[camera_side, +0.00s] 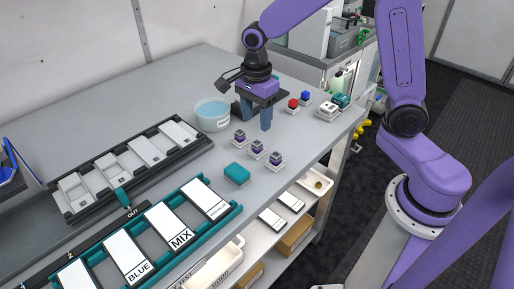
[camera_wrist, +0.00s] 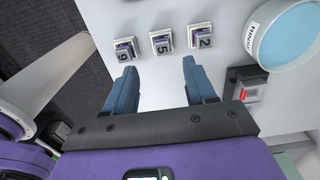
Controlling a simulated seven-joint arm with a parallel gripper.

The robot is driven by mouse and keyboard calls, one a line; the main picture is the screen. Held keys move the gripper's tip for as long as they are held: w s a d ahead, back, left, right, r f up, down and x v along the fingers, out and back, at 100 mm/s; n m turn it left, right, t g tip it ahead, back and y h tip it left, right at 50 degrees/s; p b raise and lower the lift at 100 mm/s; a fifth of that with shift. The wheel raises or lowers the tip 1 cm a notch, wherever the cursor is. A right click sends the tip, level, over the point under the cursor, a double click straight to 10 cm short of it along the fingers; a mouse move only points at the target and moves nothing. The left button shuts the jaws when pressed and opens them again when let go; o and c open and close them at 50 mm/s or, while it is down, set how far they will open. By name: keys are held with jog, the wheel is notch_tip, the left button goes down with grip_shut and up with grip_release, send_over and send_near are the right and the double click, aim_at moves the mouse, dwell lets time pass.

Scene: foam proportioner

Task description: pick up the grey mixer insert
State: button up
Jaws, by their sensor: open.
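My gripper (camera_side: 258,121) is open and points down over the bench beside the blue-topped tub. In the wrist view its two blue fingers (camera_wrist: 158,68) stand apart, with bare bench between them. No part is plainly a grey mixer insert. Three small grey-and-purple numbered blocks on white bases stand in a row in front of the gripper: 2 (camera_wrist: 202,37), 5 (camera_wrist: 162,43) and 9 (camera_wrist: 124,50). They also show in the side view (camera_side: 257,149). A grey-and-dark piece with a red patch (camera_wrist: 247,91) lies beside the right finger; the gripper bar partly covers its surroundings.
The tub (camera_side: 212,115) stands left of my gripper. Red (camera_side: 293,104) and blue (camera_side: 305,96) blocks, a white piece (camera_side: 327,110) and a teal piece (camera_side: 341,100) are at right. A teal block (camera_side: 236,174) lies near the front edge. Two trays fill the left.

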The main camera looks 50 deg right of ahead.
aim_at(257, 143)
jog(key=shift+w+d+f, duration=0.1)
jog(key=shift+d+f, duration=0.05)
jog(key=shift+f, duration=1.95)
jog(key=shift+w+d+f, duration=0.1)
jog(key=shift+f, duration=2)
grip_shut()
